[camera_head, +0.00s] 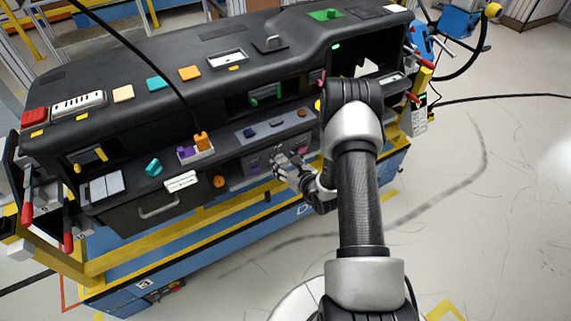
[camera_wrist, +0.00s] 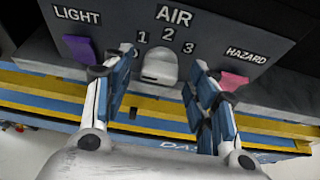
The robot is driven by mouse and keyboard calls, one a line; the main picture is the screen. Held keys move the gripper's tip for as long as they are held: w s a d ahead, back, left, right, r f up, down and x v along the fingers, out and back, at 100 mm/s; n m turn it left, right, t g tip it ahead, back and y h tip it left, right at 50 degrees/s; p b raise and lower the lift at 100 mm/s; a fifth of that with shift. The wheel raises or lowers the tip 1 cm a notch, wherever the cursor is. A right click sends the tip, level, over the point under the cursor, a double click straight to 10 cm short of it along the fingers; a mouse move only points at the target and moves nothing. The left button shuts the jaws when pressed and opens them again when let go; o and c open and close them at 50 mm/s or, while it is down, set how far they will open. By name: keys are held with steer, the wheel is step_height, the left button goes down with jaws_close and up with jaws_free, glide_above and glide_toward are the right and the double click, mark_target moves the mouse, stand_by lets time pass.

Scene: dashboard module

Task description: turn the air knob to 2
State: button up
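The air knob (camera_wrist: 160,69) is a pale grey knob on the dark panel (camera_wrist: 215,28), below the word AIR. The numbers 1, 2 and 3 show in an arc above it; a mark left of the 1 is partly hidden by a finger. I cannot tell clearly which number the knob points to. My gripper (camera_wrist: 164,63) is open, one finger on each side of the knob, with gaps between the fingers and the knob. In the head view my gripper (camera_head: 285,166) is at the lower front panel, and it hides the knob.
A purple switch (camera_wrist: 78,48) marked LIGHT is left of the left finger. A pink switch (camera_wrist: 233,82) marked HAZARD is close to the right finger. In the head view, an orange knob (camera_head: 219,181) sits left of my gripper. Open floor lies to the right.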

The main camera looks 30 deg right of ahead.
steer(key=c, duration=0.9)
steer(key=m+y, duration=0.1)
steer(key=m+y+b, duration=0.1)
steer(key=shift+d+f+m, duration=0.15)
steer(key=shift+d+m, duration=0.2)
steer(key=shift+m, duration=0.05)
steer(key=m+y+b, duration=0.2)
steer(key=m, duration=0.1)
steer(key=shift+d+f, duration=0.2)
steer(key=m, duration=0.1)
steer(key=m+t+y+b, duration=0.1)
steer(key=m+y+b, duration=0.1)
steer(key=shift+d+f, duration=0.15)
steer(key=shift+f, duration=0.1)
steer(key=shift+m+t+y+b, duration=0.3)
steer(key=shift+m+t+b, duration=0.3)
steer(key=shift+m, duration=0.9)
